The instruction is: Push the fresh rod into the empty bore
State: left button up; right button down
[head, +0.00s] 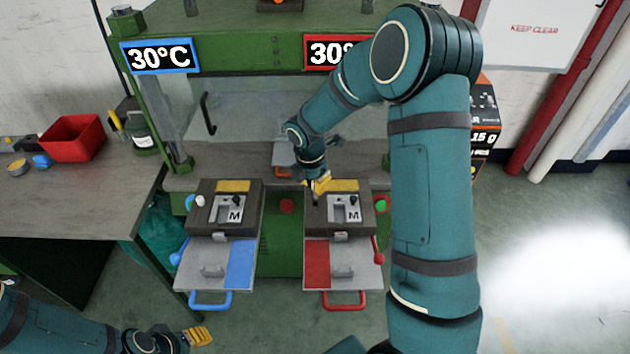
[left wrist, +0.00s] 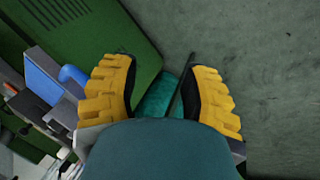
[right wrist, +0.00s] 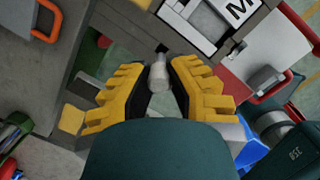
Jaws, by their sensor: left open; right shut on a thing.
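My right gripper (head: 317,190) is over the left part of the right-hand mould (head: 367,215), the one above the red-marked tray. In the right wrist view the gripper (right wrist: 160,88) is shut on a light grey rod (right wrist: 158,77), whose narrower, darker end points toward the mould block marked M (right wrist: 205,22). I cannot tell whether the rod's end touches the mould. The empty bore cannot be made out. My left gripper (head: 197,336) is open and empty, low at the left; its spread fingers show in the left wrist view (left wrist: 163,88).
A similar mould (head: 205,187) with a blue-marked tray (head: 240,262) stands to the left. The green press (head: 240,55) carries 30°C signs above both. A bench (head: 70,200) with a red bin (head: 72,138) is at the left.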

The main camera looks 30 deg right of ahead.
aim_at(315, 198)
jog(key=shift+f+b, duration=1.7)
jog(key=shift+f, duration=1.25)
jog(key=c, duration=1)
grip_release()
jog(key=shift+o, duration=0.2)
jog(key=shift+r, duration=0.15)
jog(key=r, duration=0.4)
jog(key=a+r, duration=0.1)
jog(key=r, duration=0.6)
jog(key=shift+s+a+r, duration=0.2)
jog(key=shift+a+r, duration=0.1)
jog(key=shift+r, duration=0.05)
